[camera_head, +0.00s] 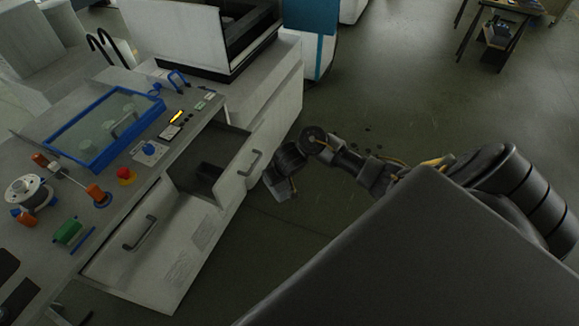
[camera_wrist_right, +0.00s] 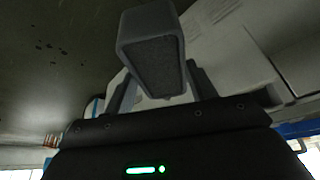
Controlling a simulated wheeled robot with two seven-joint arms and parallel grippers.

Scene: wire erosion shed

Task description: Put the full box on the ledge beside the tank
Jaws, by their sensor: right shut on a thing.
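My right gripper (camera_head: 280,184) hangs over the floor just right of the open drawer, apart from its handle. In the right wrist view, its fingers (camera_wrist_right: 160,88) are shut on a small grey box (camera_wrist_right: 124,50). The box has a pale rim around a dark, rough face, which may be its contents. In the head view, the pale grey piece low at the gripper may be this box, but it is too small to tell. A blue-framed clear panel (camera_head: 77,154) lies on the bench and may cover the tank; I cannot tell which surface is the ledge. My left gripper is out of view.
The pale bench (camera_head: 150,75) carries a red button (camera_head: 125,174), a green block (camera_head: 68,232) and a white spool (camera_head: 27,192). The open drawer (camera_head: 232,177) juts toward my right gripper. A white machine (camera_head: 175,32) stands behind.

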